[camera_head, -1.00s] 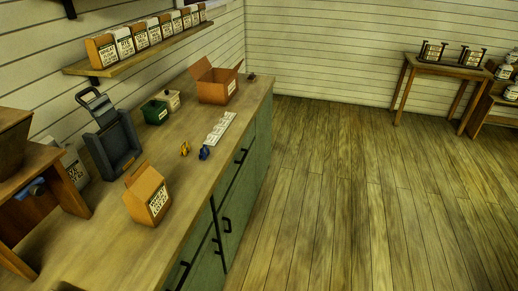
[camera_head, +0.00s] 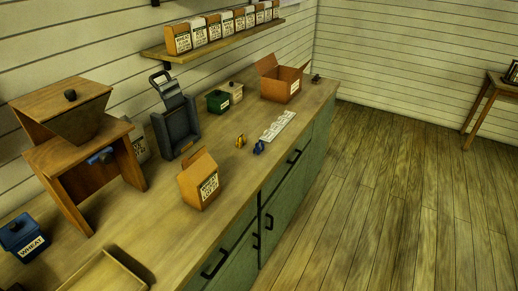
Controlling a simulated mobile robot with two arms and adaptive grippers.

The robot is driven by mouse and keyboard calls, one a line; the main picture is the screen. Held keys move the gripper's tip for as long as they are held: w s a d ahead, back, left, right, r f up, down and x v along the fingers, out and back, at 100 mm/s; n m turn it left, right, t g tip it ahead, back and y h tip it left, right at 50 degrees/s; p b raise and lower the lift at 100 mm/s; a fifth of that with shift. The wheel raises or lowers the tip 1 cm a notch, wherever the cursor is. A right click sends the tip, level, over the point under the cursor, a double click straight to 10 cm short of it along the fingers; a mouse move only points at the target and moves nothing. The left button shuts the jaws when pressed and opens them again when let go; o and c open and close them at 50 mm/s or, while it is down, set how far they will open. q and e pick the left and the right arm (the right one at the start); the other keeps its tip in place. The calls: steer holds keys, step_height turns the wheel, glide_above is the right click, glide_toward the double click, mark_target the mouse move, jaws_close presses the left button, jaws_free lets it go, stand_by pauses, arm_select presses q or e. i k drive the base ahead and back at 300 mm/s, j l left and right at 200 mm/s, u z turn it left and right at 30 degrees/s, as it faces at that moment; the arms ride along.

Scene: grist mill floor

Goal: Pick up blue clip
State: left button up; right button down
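The blue clip (camera_head: 258,148) is small and lies on the wooden counter (camera_head: 228,166), near its front edge. A yellow clip (camera_head: 240,141) stands just left of it. A pale strip with several marked squares (camera_head: 277,126) lies just behind and to the right of the blue clip. Neither of my grippers shows in the head view.
An open-topped brown paper bag (camera_head: 199,180) stands in front of the clips. A dark upright device (camera_head: 177,128), a green box (camera_head: 217,101) and an open cardboard box (camera_head: 284,80) stand farther back. A wooden mill (camera_head: 80,150) and blue wheat box (camera_head: 22,238) are at left. Floor is clear at right.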

mark_target(259, 146)
steer(key=i+l+u, duration=0.1)
steer(key=u, duration=0.35)
steer(key=i+l+u, duration=0.2)
steer(key=u, duration=0.25)
